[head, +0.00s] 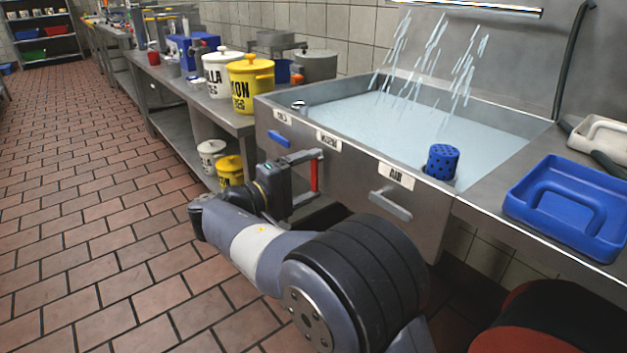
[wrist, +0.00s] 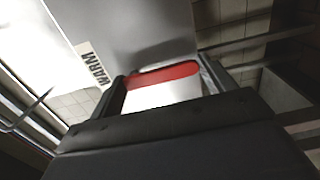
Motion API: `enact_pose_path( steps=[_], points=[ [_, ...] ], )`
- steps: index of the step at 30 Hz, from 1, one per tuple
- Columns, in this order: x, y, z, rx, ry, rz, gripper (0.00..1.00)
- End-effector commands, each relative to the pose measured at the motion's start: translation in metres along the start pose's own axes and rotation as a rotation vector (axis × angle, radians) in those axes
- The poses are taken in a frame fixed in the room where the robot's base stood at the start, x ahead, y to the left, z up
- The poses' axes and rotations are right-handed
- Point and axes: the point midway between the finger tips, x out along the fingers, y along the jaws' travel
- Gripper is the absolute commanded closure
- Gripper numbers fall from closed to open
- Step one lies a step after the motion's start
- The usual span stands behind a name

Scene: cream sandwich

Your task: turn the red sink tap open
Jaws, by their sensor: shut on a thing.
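The red sink tap (head: 314,177) is an upright red handle on the front of the metal sink (head: 345,185), below a white label reading WARM. My gripper (head: 306,178) is at the sink front with its fingers above and below the red handle, shut on it. In the wrist view the red tap (wrist: 162,75) spans the space between the two dark fingers (wrist: 160,88), and the WARM label shows to its left. Pale streaks like water fall from a bar (head: 470,7) into the sink, which holds pale blue liquid.
A blue handle (head: 279,139) is left of the red one; a grey handle (head: 391,206) under an AIR label is to the right. A blue perforated cup (head: 442,162) stands in the sink. A blue tray (head: 570,240) lies at right. Open tiled floor (head: 90,210) is at left.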

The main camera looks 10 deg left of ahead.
Motion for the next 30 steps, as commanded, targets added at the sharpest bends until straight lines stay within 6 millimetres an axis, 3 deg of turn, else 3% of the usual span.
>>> enact_pose_path(
  steps=[16,17,25,30],
  points=[
    [-0.0008,-0.0015,-0.0013,0.027,-0.002,-0.003,0.63],
    [-0.0008,-0.0015,-0.0013,0.027,-0.002,-0.003,0.21],
    [-0.0007,-0.0008,-0.0014,0.026,-0.001,-0.001,0.00],
    [-0.0007,-0.0003,-0.0014,0.026,-0.001,-0.001,0.00]
  ],
)
